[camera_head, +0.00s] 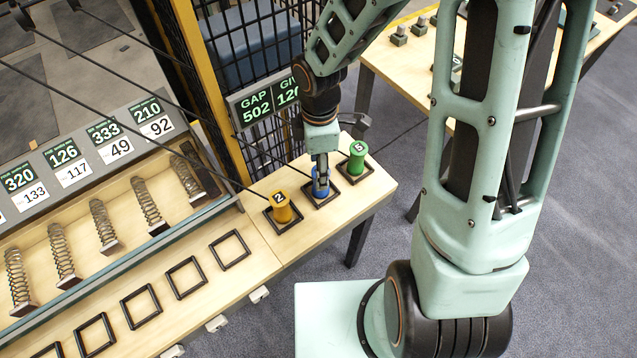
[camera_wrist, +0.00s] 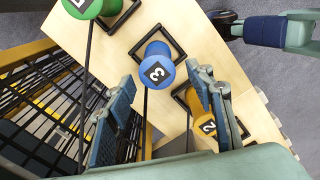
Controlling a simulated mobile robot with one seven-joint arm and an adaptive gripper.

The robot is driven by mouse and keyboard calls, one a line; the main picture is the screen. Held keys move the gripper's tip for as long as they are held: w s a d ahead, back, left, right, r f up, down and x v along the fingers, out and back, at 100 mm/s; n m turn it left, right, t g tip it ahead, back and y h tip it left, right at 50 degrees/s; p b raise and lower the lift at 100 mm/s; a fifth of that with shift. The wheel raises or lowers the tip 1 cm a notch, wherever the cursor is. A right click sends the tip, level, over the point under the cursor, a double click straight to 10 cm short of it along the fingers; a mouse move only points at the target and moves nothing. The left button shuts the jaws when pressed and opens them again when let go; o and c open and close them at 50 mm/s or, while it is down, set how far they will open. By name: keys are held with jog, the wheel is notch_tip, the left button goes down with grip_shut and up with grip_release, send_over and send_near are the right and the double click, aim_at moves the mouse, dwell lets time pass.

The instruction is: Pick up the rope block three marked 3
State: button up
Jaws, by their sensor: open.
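The blue rope block marked 3 (camera_wrist: 157,52) stands in a black square frame on the light wooden table, between a green and a yellow block. Its label reads clearly in the wrist view. A dark rope runs from it. In the head view the blue block (camera_head: 321,190) is partly covered by my gripper (camera_head: 321,167), which points down at it from above. In the wrist view my gripper (camera_wrist: 160,78) is open, with one finger to each side of the blue block in the picture. I cannot tell whether either finger touches it.
The yellow block marked 2 (camera_head: 282,209) and the green block (camera_head: 357,159) stand close by in their own frames. In the wrist view the yellow block (camera_wrist: 205,112) is partly behind the right finger. A black mesh fence (camera_head: 256,70) rises behind the table. Dark ropes cross the area.

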jog(key=shift+w+d+f, duration=0.1)
jog(key=shift+d+f, duration=0.05)
jog(key=shift+f, duration=3.3)
grip_shut()
